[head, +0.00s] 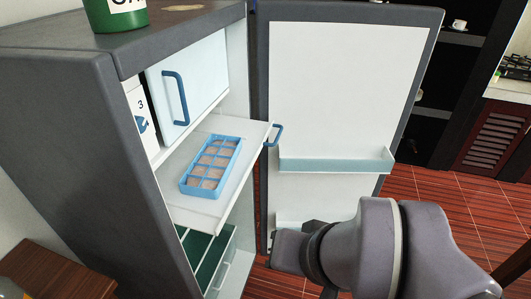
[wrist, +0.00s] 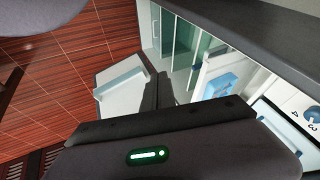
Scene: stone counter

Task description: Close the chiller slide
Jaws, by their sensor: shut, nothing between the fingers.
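The chiller slide (head: 200,213), a white shelf with a blue handle (head: 275,135) at its front right corner, sticks out of the open fridge. A light-blue tray (head: 212,166) with brown contents in its cells lies on it. My gripper (wrist: 158,92) is shut and empty, with its dark fingers in the middle of the wrist view. In the head view my wrist is low, in front of the open door, apart from the slide.
The open fridge door (head: 335,90) has a shelf rail (head: 335,163) and stands right of the slide. A closed white compartment (head: 195,75) is above the slide, and green-bottomed drawers (head: 210,255) are below. A green can (head: 113,14) stands on top. Red floor is open at right.

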